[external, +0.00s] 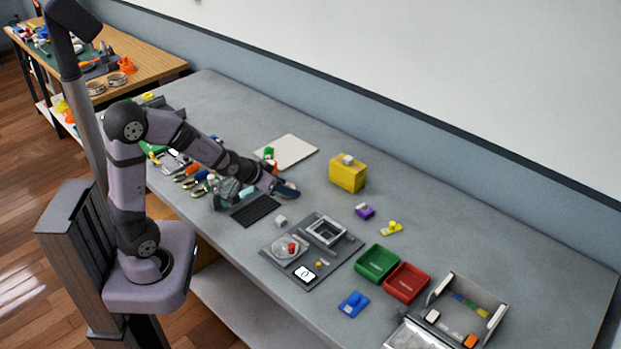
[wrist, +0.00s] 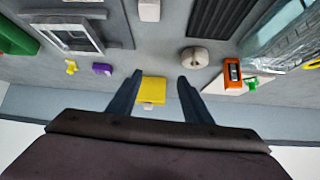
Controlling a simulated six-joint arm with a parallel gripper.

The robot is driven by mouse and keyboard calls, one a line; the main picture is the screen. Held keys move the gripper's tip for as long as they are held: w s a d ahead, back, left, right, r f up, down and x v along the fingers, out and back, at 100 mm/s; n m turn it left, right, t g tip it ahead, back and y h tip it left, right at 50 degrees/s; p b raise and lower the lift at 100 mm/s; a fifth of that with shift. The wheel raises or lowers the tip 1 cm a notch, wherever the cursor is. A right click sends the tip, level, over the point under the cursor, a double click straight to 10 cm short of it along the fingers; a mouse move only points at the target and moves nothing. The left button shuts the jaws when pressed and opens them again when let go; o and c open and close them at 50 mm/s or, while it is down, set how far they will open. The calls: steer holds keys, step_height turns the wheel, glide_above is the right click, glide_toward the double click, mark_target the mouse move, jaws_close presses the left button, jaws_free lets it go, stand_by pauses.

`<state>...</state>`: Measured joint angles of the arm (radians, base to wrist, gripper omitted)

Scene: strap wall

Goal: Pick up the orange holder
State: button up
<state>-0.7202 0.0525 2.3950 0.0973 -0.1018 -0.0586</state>
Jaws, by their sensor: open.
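A small upright orange piece with a dark middle, which looks like the orange holder (wrist: 232,72), is in the wrist view right of my gripper (wrist: 159,80), at the edge of the white board. In the external view it is mostly hidden near the arm's end. My gripper (external: 286,189) is open and empty above the bench, left of the yellow box. Its two dark fingers are spread and stand apart from the orange piece. Another orange piece (external: 470,341) lies in the open grey box at the lower right.
A green piece (external: 268,153) is on the white board (external: 292,149). A yellow box (external: 347,174) bears a small grey block. A dark slotted pad (external: 254,209), a grey fixture plate (external: 337,263), and green (external: 377,263) and red (external: 407,283) bins stand nearby. The bench's back right is clear.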

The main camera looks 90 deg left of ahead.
steer(key=s+a+r+n+y+b, duration=0.1)
steer(key=s+a+n+y, duration=0.2)
steer(key=a, duration=0.5)
steer(key=s+a+r+n+y+b, duration=0.1)
steer(key=s+a+y, duration=0.1)
steer(key=s+a, duration=0.45)
steer(key=shift+m+t, duration=0.3)
steer(key=f, duration=0.1)
steer(key=w+f, duration=0.1)
steer(key=f, duration=0.1)
steer(key=w+f, duration=0.1)
steer(key=shift+w+a+f+p, duration=0.2)
steer(key=shift+w+f+p, duration=0.05)
steer(key=shift+f+p, duration=0.1)
steer(key=shift+f, duration=0.25)
steer(key=shift+x, duration=1.1)
steer(key=shift+w, duration=0.1)
steer(key=shift+p+x, duration=1.05)
steer(key=shift+x, duration=1.45)
steer(key=shift+c, duration=0.3)
